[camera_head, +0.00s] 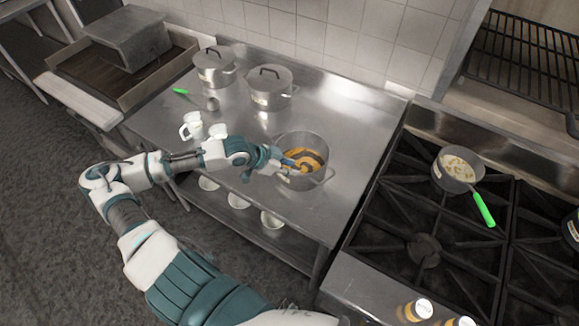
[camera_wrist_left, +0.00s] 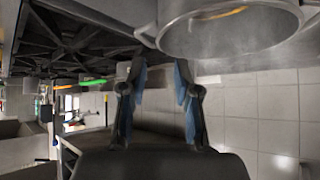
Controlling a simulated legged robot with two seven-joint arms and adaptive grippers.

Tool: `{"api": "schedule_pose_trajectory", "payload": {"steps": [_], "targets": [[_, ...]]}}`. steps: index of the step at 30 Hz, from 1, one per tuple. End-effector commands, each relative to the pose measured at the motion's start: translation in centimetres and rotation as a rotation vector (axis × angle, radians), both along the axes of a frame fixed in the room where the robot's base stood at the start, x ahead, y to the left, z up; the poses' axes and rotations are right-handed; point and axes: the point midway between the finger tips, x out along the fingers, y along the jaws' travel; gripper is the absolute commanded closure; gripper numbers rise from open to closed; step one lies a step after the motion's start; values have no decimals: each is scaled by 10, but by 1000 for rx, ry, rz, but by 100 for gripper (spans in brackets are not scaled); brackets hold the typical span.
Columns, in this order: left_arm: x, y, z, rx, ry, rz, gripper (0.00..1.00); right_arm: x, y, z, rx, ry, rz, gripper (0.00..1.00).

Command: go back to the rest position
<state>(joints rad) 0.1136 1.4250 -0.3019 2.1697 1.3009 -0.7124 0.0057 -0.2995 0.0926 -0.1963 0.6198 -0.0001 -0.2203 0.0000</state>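My left gripper (camera_head: 275,160) is at the left rim of an open steel pot (camera_head: 312,178) on the metal table. The pot has orange and dark swirled contents. In the left wrist view the two fingers of my left gripper (camera_wrist_left: 158,85) stand apart with nothing seen between them, and the pot (camera_wrist_left: 225,42) is just beyond the tips. I cannot tell whether a finger touches the rim. My right gripper is in neither view.
Two lidded pots (camera_head: 268,88) stand at the back of the metal table (camera_head: 330,100), with white mugs (camera_head: 191,126) at its left. A saucepan with a green handle (camera_head: 483,209) sits on the stove (camera_head: 410,205) to the right. Spice jars (camera_head: 418,309) stand at the front.

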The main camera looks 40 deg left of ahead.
Motion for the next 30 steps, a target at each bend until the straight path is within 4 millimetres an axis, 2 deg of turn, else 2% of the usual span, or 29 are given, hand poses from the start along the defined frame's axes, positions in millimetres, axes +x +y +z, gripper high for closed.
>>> {"api": "schedule_pose_trajectory", "payload": {"steps": [11, 17, 19, 23, 27, 30], "targets": [[-1, -2, 3, 3, -1, -1, 69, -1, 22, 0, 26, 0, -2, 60], [-2, -3, 2, 3, 0, -1, 69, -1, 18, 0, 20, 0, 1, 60], [-4, -6, -3, 2, 5, -7, 69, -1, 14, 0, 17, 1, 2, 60], [-19, -28, -39, 6, 38, -40, 69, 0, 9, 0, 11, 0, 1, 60], [-55, -70, -98, 26, 84, -62, 69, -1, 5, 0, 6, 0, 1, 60], [-85, -96, -133, 49, 120, -25, 69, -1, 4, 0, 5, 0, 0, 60]]}}
